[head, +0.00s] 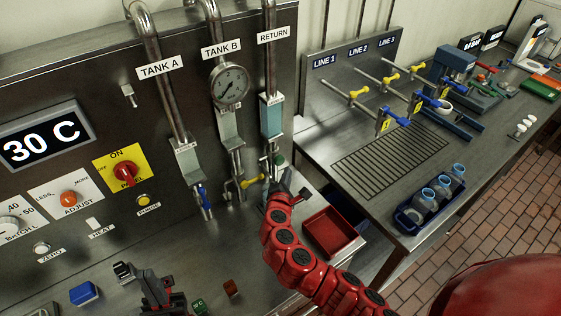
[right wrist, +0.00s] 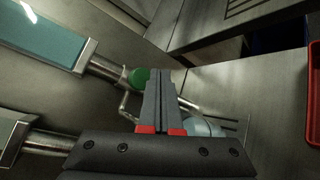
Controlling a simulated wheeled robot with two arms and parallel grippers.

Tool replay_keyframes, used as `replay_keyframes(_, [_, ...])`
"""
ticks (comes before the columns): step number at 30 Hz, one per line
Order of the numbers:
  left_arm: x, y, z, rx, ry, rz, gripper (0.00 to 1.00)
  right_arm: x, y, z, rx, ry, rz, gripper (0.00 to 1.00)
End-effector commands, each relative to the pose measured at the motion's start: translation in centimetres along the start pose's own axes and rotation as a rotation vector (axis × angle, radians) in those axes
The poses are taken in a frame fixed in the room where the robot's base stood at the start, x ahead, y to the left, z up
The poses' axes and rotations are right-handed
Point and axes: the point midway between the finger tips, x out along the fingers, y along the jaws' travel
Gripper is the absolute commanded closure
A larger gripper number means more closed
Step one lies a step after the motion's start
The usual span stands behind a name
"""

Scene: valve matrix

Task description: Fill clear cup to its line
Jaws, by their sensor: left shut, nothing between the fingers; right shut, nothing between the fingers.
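My right gripper (head: 283,194) is at the panel below the sight glass marked RETURN. In the right wrist view its two fingers (right wrist: 160,95) are together and empty. They are beside a green valve knob (right wrist: 138,77) on the return pipe; contact cannot be told. A pale, clear rounded object (right wrist: 203,127), possibly the clear cup, is partly hidden behind the fingers; its line and level cannot be seen. My left gripper (head: 148,282) is shut and empty low at the left, over the bench. Blue-rimmed clear cups (head: 443,181) stand in a dark blue tray (head: 408,219) at the right.
Tank A's blue-handled tap (head: 203,198) and tank B's yellow-handled tap (head: 250,182) are left of my right gripper. A red bin (head: 330,232) stands right of it and also shows in the wrist view (right wrist: 313,100). A drain grate (head: 392,160) lies under the line taps.

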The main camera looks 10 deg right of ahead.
Motion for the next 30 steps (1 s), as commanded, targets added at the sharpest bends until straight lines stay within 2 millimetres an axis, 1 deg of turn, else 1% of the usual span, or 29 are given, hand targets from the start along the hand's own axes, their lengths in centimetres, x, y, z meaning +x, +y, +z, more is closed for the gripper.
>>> replay_keyframes(6, [0.5, 0.0, -0.1, 0.000, 0.000, 0.000, 1.00, -1.6, -1.1, 1.2, -0.002, -0.001, -0.001, 1.00])
replay_keyframes(10, [0.6, 0.0, -0.1, 0.000, 0.000, 0.000, 1.00, -2.3, -1.8, 1.8, -0.002, -0.001, -0.004, 1.00])
replay_keyframes(30, [0.6, 0.0, -0.1, 0.000, 0.000, 0.000, 1.00, -2.4, -1.9, 1.8, -0.001, -0.001, -0.003, 1.00])
